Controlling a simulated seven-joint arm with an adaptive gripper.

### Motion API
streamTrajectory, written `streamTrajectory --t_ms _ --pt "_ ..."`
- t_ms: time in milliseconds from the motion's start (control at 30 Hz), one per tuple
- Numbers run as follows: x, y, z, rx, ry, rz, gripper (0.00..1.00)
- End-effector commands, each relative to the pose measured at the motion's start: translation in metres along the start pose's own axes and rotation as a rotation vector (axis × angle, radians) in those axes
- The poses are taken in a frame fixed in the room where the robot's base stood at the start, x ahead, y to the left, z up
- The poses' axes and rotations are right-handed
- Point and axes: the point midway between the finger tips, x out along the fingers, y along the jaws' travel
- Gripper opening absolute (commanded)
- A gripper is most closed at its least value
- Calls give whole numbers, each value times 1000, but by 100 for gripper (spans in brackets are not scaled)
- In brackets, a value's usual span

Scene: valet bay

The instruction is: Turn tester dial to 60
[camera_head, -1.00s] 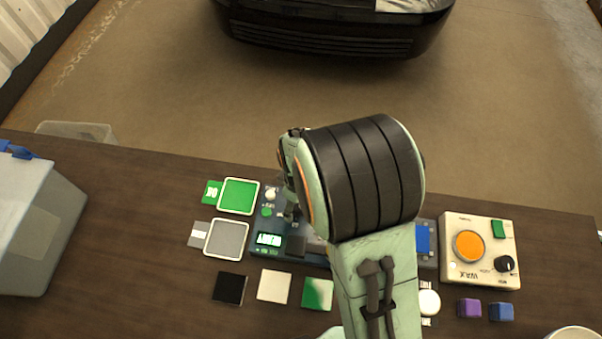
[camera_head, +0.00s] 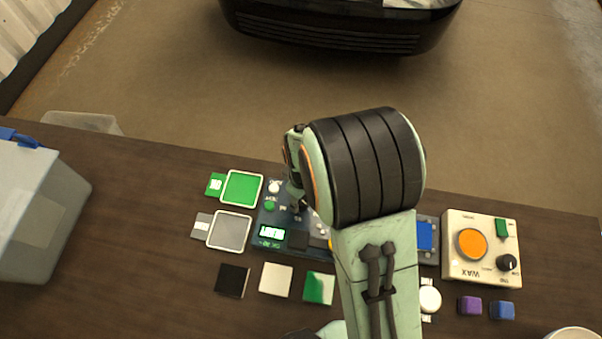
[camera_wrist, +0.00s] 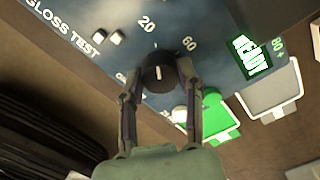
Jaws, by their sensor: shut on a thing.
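The gloss tester (camera_wrist: 95,25) is a dark blue panel marked "GLOSS TEST"; part of it shows in the head view (camera_head: 267,217), the rest behind my arm. Its black dial (camera_wrist: 158,66) has a short white pointer line. In the wrist view, "20" lies above left of the dial and "60" above right; the pointer looks roughly upright between them, but its exact reading is unclear. My gripper (camera_wrist: 160,78) is shut on the dial, one finger on each side. In the head view, my gripper (camera_head: 297,200) is over the tester and the dial is hard to make out.
A lit green display (camera_wrist: 250,55) reads "READY". Green (camera_head: 242,188) and grey (camera_head: 230,231) framed pads lie left of the tester. Sample squares (camera_head: 276,279) lie in front. A cream wax box (camera_head: 451,268) stands at right, a translucent bin (camera_head: 40,220) at left.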

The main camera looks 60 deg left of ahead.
Motion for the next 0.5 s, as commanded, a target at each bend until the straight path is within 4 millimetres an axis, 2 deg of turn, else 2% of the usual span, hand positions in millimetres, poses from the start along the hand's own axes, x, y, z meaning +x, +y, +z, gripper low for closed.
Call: streamTrajectory --t_ms 500 --pt "1 0 1 410 -1 -1 0"
